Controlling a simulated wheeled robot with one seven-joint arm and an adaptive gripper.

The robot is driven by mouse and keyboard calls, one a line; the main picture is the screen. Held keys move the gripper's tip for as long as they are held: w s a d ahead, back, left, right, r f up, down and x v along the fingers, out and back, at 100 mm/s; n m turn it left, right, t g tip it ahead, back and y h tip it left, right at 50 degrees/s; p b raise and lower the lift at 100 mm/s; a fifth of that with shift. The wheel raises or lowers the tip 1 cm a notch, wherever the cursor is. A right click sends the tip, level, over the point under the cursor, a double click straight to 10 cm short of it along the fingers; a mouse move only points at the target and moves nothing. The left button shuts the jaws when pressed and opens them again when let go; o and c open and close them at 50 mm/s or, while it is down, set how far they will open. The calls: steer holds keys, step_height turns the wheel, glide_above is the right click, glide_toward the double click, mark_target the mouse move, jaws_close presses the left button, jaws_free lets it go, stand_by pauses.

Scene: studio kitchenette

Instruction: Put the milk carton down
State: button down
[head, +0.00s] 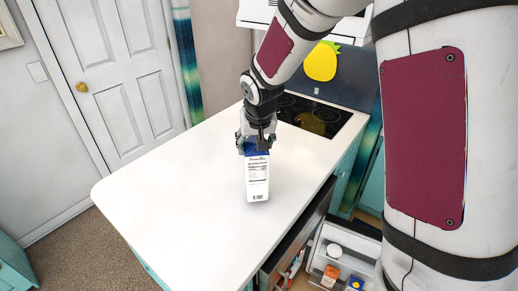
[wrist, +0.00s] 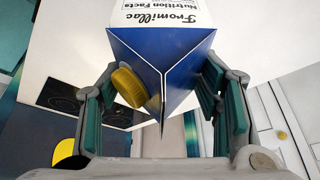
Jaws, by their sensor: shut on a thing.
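The milk carton (head: 257,182) is white with a blue top and stands upright at the white counter (head: 170,190). I cannot tell for sure whether its base touches the surface. My gripper (head: 257,141) is above it, pointing down, with its fingers around the blue top. In the wrist view the carton's blue gable top (wrist: 170,70) and yellow cap (wrist: 128,86) sit between the two green-padded fingers of my gripper (wrist: 165,100). The fingers are shut on the carton.
A black cooktop (head: 312,116) lies behind the carton, with a yellow pineapple-shaped thing (head: 321,62) beyond it. An open drawer (head: 340,258) with several items is below the counter's right edge. The counter left of the carton is clear. A white door (head: 115,75) stands behind.

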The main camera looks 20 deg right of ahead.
steer(key=shift+w+r, duration=0.1)
steer(key=shift+w, duration=0.15)
steer(key=shift+f+p, duration=0.45)
steer(key=shift+f, duration=1.5)
steer(key=c, duration=0.5)
jaws_free()
